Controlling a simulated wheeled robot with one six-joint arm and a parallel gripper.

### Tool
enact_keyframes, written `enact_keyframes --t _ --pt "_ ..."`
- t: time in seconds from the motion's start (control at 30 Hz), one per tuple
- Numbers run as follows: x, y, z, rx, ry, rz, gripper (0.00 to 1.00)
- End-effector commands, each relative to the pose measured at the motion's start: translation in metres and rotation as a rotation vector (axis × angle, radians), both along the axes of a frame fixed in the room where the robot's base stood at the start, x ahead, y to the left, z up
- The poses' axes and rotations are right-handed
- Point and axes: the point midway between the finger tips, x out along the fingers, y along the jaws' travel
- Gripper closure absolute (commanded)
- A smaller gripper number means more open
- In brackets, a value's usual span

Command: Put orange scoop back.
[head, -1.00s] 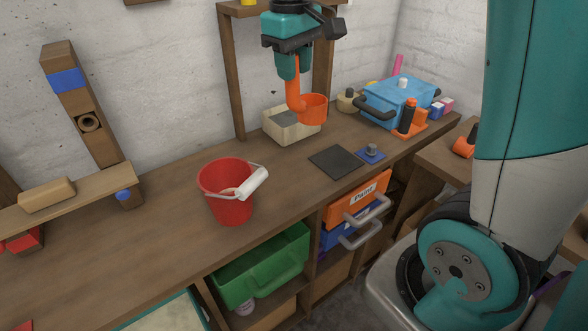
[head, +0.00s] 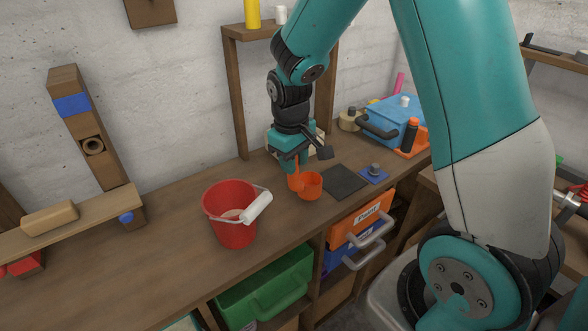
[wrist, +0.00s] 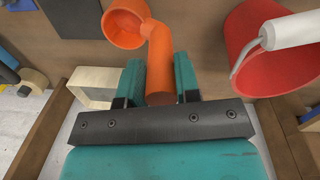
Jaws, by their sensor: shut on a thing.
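The orange scoop (head: 311,187) has a round cup and an upright handle. My gripper (head: 292,166) is shut on its handle from above and holds it just over the bench, between the red bucket and the dark square mat. In the wrist view the scoop (wrist: 127,24) shows its cup at the top, and its handle sits between my gripper's fingers (wrist: 159,92). I cannot tell whether the scoop touches the bench. A cream box (head: 275,144) stands behind my gripper, mostly hidden by it; its edge also shows in the wrist view (wrist: 92,86).
A red bucket (head: 229,220) with a white-gripped handle stands left of the scoop. A dark mat (head: 344,182) and a blue plate with a knob (head: 374,174) lie to the right. A blue toolbox (head: 396,119) stands farther right. Open drawers (head: 354,231) jut from the bench front.

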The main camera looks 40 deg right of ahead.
Motion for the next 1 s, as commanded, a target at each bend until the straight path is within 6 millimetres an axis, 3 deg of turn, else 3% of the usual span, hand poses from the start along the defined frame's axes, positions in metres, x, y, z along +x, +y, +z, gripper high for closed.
enact_keyframes --t 0.2,0.57,0.6,0.7,1.0 --pt "-0.001 0.000 -0.029 0.000 0.004 0.000 1.00" --pt "0.000 0.000 -0.034 0.001 0.002 0.000 1.00" --pt "0.000 0.000 -0.034 0.001 0.002 0.000 0.67" --pt "0.000 0.000 -0.033 0.001 0.002 0.000 0.44" --pt "0.000 0.000 -0.031 0.001 0.001 0.000 0.44"
